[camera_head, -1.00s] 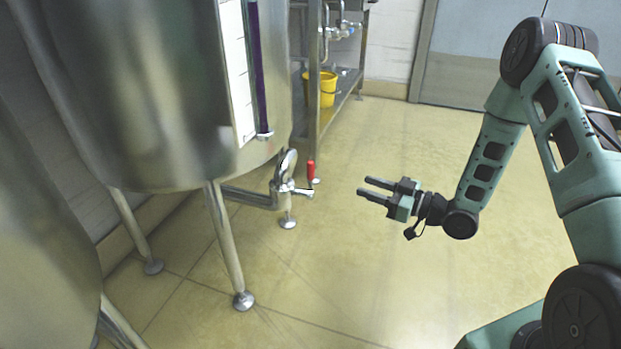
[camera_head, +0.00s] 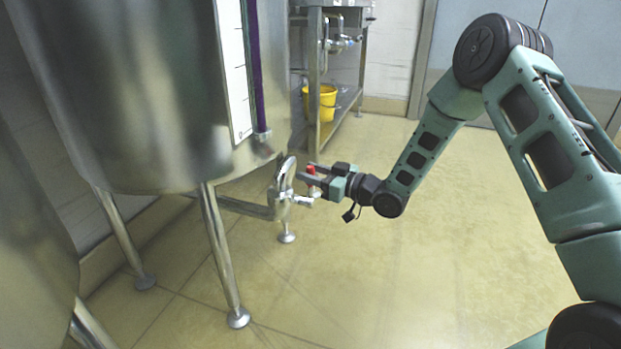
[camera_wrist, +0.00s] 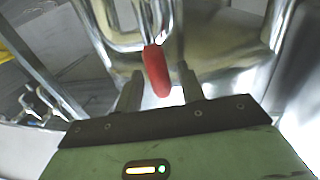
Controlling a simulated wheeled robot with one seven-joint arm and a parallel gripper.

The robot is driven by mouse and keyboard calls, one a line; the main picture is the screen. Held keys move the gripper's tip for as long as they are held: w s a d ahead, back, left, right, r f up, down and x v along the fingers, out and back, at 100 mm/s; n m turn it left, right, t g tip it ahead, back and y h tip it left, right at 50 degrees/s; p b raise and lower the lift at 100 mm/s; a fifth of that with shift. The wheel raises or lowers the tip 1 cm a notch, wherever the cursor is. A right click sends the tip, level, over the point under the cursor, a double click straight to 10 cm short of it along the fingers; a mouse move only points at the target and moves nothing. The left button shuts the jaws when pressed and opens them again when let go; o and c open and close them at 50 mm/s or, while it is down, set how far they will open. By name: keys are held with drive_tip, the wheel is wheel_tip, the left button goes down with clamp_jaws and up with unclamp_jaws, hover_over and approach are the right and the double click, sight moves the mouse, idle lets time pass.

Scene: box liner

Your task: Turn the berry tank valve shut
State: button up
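The steel tank (camera_head: 130,100) stands at the left on metal legs, with a purple level tube and a white scale on its side. Its outlet pipe ends in a metal valve (camera_head: 284,195) with a red handle (camera_head: 312,170). My gripper (camera_head: 310,175) is at the valve, with its fingers on either side of the red handle. In the wrist view the red handle (camera_wrist: 157,72) hangs between my two fingers. A gap shows between the handle and each finger, so my gripper is open around it.
A second steel tank (camera_head: 30,230) stands at the near left. A metal rack (camera_head: 314,80) with a yellow bucket (camera_head: 321,102) and pipes stands behind the valve. The tiled floor (camera_head: 420,270) to the right is clear.

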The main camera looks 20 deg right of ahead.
drive_tip(key=shift+w+a, duration=0.15)
drive_tip(key=shift+a, duration=0.05)
clamp_jaws()
